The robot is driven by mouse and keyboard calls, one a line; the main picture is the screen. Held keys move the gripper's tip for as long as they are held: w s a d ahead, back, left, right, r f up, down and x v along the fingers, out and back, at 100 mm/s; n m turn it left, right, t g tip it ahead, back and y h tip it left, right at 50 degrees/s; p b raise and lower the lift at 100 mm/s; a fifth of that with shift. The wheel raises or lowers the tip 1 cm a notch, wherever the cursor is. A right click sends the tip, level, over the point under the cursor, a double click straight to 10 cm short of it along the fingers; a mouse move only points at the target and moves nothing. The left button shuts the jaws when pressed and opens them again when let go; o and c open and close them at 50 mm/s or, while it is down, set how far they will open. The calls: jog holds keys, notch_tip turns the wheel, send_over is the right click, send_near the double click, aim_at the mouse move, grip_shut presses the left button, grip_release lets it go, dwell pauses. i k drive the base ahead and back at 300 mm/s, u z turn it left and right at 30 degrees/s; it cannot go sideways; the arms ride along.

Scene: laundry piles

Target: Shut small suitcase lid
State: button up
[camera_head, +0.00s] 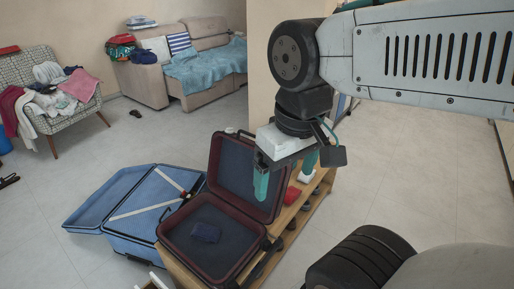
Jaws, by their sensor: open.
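The small suitcase (213,237) is dark with maroon edges and lies on a wooden bench or shelf. Its lid (245,170) stands up, leaning back, so the suitcase is open. I cannot tell whether a finger touches the lid. The fingers hide part of the lid's right side.
A larger blue suitcase (122,243) lies open on the floor at the left. A patterned armchair (58,121) and a beige sofa (147,86) hold clothes farther back. The floor between is mostly clear.

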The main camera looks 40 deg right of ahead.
aim_at(230, 175)
jog(key=k, duration=0.5)
jog(key=z, duration=1.65)
jog(key=i, duration=1.35)
jog(key=u, duration=1.65)
